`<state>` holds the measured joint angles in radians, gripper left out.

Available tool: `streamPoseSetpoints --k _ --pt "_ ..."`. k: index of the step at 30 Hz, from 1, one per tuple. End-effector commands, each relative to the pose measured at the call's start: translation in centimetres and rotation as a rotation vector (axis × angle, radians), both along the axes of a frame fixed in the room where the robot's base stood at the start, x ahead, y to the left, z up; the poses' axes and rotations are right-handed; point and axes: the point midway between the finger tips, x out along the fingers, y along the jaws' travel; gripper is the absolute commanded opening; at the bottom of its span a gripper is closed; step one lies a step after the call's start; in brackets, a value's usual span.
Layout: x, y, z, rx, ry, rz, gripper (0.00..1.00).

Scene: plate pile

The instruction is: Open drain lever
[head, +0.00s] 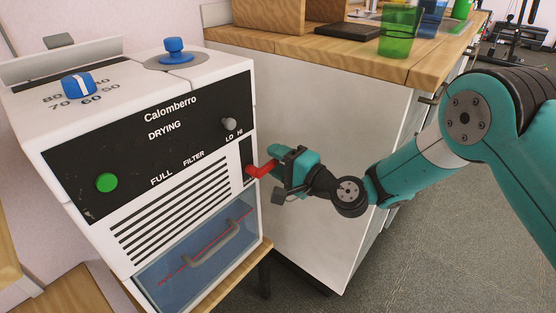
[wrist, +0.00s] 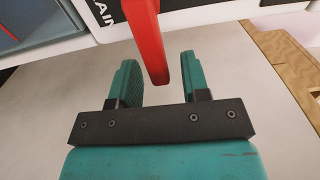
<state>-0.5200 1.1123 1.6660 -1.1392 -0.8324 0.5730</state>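The red drain lever (head: 262,169) sticks out from a slot at the right edge of the white Calomberro drying machine (head: 118,240). My gripper (head: 275,160) is at its outer end, in front of the machine's right side. In the wrist view the lever (wrist: 147,35) comes down from the top and its tip lies between the two teal fingers of my gripper (wrist: 159,62). The fingers are apart, with a gap on each side of the lever; the right finger is closer to it. Part of the "DRAIN" label shows beside the lever.
A blue clear drawer (head: 195,250) with a grey handle is low on the machine. A green button (head: 106,182), a small grey knob (head: 229,124) and blue knobs are above. A wood-topped cabinet (head: 330,50) with a green cup (head: 398,35) stands right behind.

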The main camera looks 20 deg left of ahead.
Motion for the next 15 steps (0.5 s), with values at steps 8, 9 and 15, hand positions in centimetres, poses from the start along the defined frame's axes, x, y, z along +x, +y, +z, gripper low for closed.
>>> streamPoseSetpoints --k 8,9,15 --pt "-0.1 -0.4 0.0 -0.001 -0.001 0.000 0.43" --pt "-0.3 -0.7 -0.1 -0.001 0.002 0.000 0.43" --pt "-1.6 -4.3 -0.2 -0.004 0.007 -0.003 0.43"
